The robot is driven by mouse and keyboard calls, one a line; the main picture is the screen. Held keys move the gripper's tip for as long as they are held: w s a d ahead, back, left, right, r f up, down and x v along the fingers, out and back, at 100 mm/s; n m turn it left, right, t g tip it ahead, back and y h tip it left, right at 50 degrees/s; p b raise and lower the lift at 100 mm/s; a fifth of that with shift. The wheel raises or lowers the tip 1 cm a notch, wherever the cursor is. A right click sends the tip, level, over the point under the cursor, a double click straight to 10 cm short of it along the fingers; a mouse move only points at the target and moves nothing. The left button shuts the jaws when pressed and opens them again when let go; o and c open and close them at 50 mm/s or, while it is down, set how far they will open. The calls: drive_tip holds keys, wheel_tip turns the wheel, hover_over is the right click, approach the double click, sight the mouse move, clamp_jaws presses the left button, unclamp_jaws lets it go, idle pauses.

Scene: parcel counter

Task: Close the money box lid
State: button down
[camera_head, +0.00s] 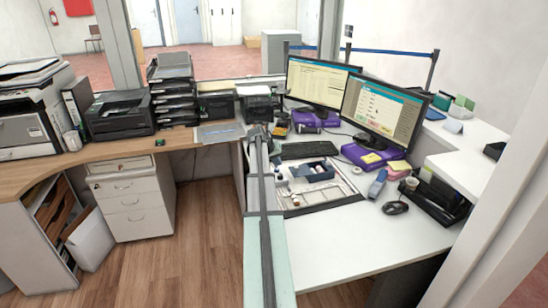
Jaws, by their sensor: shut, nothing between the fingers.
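No thing that I can clearly name as the money box shows in the head view. A shallow dark-edged tray (322,206) with pale contents lies on the white desk, right of the grey-topped divider. A small blue open-topped box (313,174) stands at the tray's back part. I cannot tell whether either one is the money box, and I see no clear lid. My gripper is not in view.
Two monitors (316,82) on purple stands, a keyboard (308,149), a mouse (395,207) and a black organizer (440,197) surround the tray. The grey-topped divider (264,225) runs along its left. The white desk (345,240) is clear in front.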

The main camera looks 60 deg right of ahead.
sight(305, 170)
drive_tip(key=x, duration=0.3)
drive_tip(key=shift+d+f, duration=0.1)
drive_tip(key=shift+s+d+f, duration=0.15)
drive_tip(key=shift+s+d, duration=0.7)
drive_tip(key=shift+s, duration=0.3)
drive_tip(key=shift+s+d+f, duration=0.1)
drive_tip(key=shift+s+d, duration=0.15)
drive_tip(key=shift+s, duration=0.1)
drive_tip(key=s+d, duration=0.5)
drive_tip(key=d, duration=0.1)
drive_tip(key=shift+s, duration=0.4)
